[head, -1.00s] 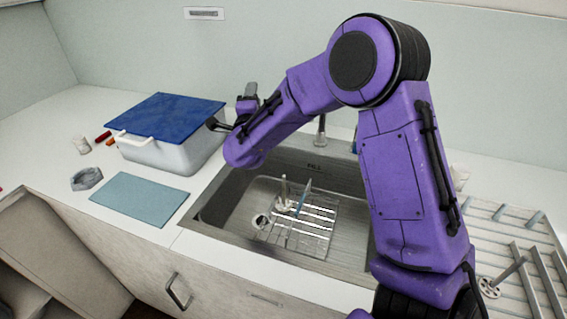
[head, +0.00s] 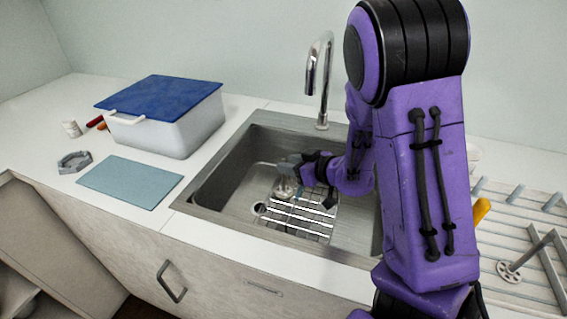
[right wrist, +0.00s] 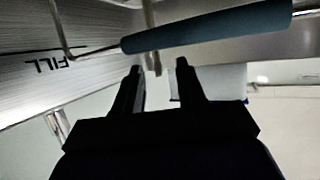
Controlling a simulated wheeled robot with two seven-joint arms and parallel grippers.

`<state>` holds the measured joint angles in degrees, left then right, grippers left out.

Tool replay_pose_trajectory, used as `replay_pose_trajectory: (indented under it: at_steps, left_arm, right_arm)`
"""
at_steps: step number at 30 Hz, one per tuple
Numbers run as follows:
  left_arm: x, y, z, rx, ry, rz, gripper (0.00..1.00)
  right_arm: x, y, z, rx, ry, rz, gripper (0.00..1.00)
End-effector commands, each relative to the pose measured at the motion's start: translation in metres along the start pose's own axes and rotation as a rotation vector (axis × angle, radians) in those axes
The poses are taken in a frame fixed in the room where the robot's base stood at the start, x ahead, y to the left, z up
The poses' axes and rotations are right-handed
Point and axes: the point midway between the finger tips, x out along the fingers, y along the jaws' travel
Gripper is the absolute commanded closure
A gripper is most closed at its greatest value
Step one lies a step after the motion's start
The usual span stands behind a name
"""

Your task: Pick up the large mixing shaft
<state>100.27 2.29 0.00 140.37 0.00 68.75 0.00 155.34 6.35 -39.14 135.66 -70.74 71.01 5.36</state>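A metal shaft with a round foot (head: 284,188) stands in the sink; a similar shaft with a perforated disc (head: 515,266) leans on the rack at the right. I cannot tell for certain which is the large one. My right gripper (head: 282,165) is over the sink, just above the shaft there, and covers its upper part. In the right wrist view the gripper (right wrist: 158,68) is open and empty. A blue handle (right wrist: 205,32) crosses beyond its fingertips, and a thin upright metal rod (right wrist: 149,20) shows beside it. My left gripper is out of view.
The steel sink (head: 225,178) has a wire grid (head: 300,228) on its floor and a tall tap (head: 322,85) behind. A blue-lidded tub (head: 175,132), a blue mat (head: 130,181) and a grey ring (head: 74,161) are left. A ribbed drainer (head: 545,210) is right.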

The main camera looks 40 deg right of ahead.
Motion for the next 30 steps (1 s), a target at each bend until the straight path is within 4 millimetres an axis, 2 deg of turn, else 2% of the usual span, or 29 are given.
replay_pose_trajectory:
  at_steps: [9,17,18,20,21,30]
  left_arm:
    - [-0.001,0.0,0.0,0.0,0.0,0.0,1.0]
    - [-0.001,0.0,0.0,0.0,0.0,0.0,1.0]
    - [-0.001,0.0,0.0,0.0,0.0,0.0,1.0]
    - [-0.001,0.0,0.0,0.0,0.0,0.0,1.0]
    - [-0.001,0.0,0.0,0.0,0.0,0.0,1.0]
    - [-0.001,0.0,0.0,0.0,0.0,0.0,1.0]
  right_arm:
    - [0.05,0.003,0.004,0.001,0.001,-0.001,0.6]
    - [0.056,0.003,0.004,0.003,0.003,0.0,0.6]
    - [0.056,0.003,0.004,0.003,0.003,0.0,0.67]
    - [0.056,0.003,0.004,0.003,0.002,0.0,0.86]
    - [0.056,0.003,0.004,0.003,0.003,0.0,0.99]
    - [0.056,0.003,0.004,0.003,0.002,0.0,1.0]
